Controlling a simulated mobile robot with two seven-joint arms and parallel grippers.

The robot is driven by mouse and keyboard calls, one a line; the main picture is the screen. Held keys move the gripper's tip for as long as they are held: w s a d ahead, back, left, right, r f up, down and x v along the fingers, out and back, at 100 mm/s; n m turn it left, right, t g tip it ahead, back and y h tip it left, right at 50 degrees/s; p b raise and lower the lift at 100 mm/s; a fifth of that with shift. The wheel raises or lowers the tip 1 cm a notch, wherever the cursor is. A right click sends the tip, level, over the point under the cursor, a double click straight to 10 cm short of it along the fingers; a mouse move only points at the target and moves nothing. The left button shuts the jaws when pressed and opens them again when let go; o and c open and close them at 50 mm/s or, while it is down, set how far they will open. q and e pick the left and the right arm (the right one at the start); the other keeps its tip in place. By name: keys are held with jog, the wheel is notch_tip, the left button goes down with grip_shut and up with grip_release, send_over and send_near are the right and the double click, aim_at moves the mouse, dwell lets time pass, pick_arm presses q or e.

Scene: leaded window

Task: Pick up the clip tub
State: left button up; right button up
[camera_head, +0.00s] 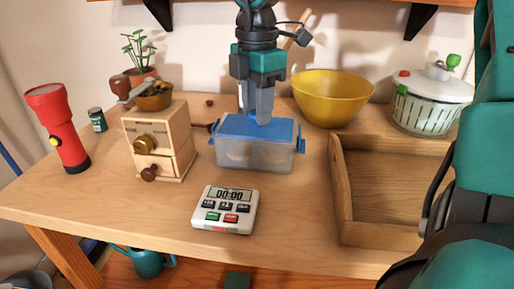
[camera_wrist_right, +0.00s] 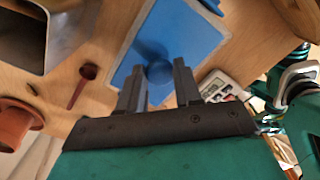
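The clip tub (camera_head: 254,153) is a clear box with a blue lid and blue side clips. It stands on the wooden table, left of the wooden tray. In the right wrist view its blue lid (camera_wrist_right: 188,28) shows with a round blue knob (camera_wrist_right: 159,73). My right gripper (camera_head: 256,113) points down at the lid. In the right wrist view its fingers (camera_wrist_right: 160,85) are apart, with the knob between them and gaps visible at its sides. Its fingertips are close to the lid; contact is unclear. My left gripper is not in view.
A white timer (camera_head: 225,209) lies in front of the tub. A wooden grinder (camera_head: 160,140) and red torch (camera_head: 58,130) stand left. A yellow bowl (camera_head: 332,97) and salad spinner (camera_head: 430,98) are behind right. An empty wooden tray (camera_head: 342,190) is at right.

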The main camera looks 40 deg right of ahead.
grip_shut()
jog(key=shift+r, duration=0.1)
